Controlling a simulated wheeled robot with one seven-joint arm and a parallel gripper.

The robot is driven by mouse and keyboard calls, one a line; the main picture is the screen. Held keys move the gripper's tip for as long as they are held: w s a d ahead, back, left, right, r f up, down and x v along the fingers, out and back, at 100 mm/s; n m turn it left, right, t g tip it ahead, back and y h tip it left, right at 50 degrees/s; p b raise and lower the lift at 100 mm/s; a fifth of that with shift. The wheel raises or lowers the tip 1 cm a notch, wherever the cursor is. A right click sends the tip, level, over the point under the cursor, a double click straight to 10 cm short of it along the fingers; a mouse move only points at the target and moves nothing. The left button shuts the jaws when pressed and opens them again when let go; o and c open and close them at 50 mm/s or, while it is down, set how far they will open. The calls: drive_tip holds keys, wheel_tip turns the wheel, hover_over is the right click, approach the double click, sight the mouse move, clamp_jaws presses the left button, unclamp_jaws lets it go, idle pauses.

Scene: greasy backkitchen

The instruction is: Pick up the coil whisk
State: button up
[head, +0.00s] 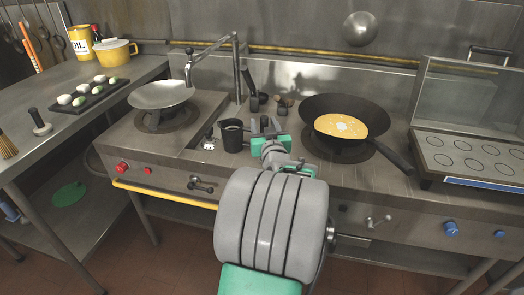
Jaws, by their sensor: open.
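A small metal and dark item that looks like the coil whisk (209,141) rests on the stove's steel top, left of a dark pot; its shape is too small to make out fully. My gripper (265,127) is over the stove top between the dark pot (232,138) and the pan, to the right of the whisk and apart from it. It is open, with its fingers pointing away toward the back. Nothing shows between the fingers. My arm hides part of the stove front.
A wok (161,95) sits on the left burner. Small dark containers (283,104) stand behind my gripper. A tap (237,70) rises at the back.

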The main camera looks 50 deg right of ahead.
drive_tip(key=x, duration=0.4)
drive_tip(key=shift+d, duration=0.1)
drive_tip(key=shift+c, duration=0.5)
clamp_jaws()
idle(0.7)
